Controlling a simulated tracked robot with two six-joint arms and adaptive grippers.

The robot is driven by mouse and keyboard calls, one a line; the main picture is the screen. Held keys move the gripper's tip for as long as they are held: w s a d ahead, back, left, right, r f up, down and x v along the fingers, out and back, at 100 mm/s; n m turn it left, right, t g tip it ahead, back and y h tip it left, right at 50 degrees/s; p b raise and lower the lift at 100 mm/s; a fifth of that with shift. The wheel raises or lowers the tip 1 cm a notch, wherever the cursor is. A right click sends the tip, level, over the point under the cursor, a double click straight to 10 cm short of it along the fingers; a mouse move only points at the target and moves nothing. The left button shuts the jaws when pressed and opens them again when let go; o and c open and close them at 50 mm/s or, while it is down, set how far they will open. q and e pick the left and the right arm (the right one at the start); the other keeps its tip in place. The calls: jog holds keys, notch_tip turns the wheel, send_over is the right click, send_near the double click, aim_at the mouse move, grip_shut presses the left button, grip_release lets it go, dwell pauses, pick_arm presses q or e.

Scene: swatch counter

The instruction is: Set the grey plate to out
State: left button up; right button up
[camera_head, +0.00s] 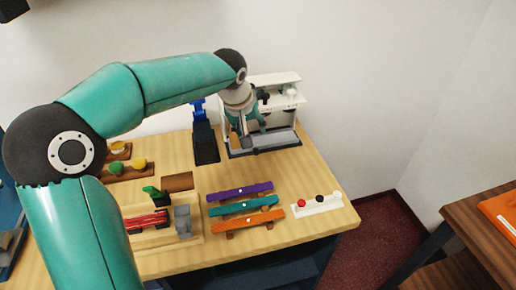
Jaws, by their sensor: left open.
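The grey plate (276,140) is a flat grey panel low at the front of a white stand (272,79) at the back of the wooden counter. A dark bar runs along its front edge. My left gripper (252,137) is open and points down over the left part of the plate, in front of the stand. It hides part of the plate and the stand's inside. I cannot tell whether its fingers touch the plate. My right gripper is not in view.
A blue item on a dark base (205,143) stands left of the stand. Purple (240,191), teal (243,206) and orange (247,221) bars lie in front. A white block with knobs (316,205) is at the right; a wooden holder (160,236) sits left.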

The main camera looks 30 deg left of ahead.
aim_at(255, 151)
pick_arm(q)
jog(key=x, duration=0.9)
jog(key=a+p+x, duration=0.1)
jog(key=x, duration=0.4)
jog(key=shift+s+f, duration=0.15)
jog(key=shift+f, duration=0.1)
jog(key=shift+c, duration=0.3)
grip_shut()
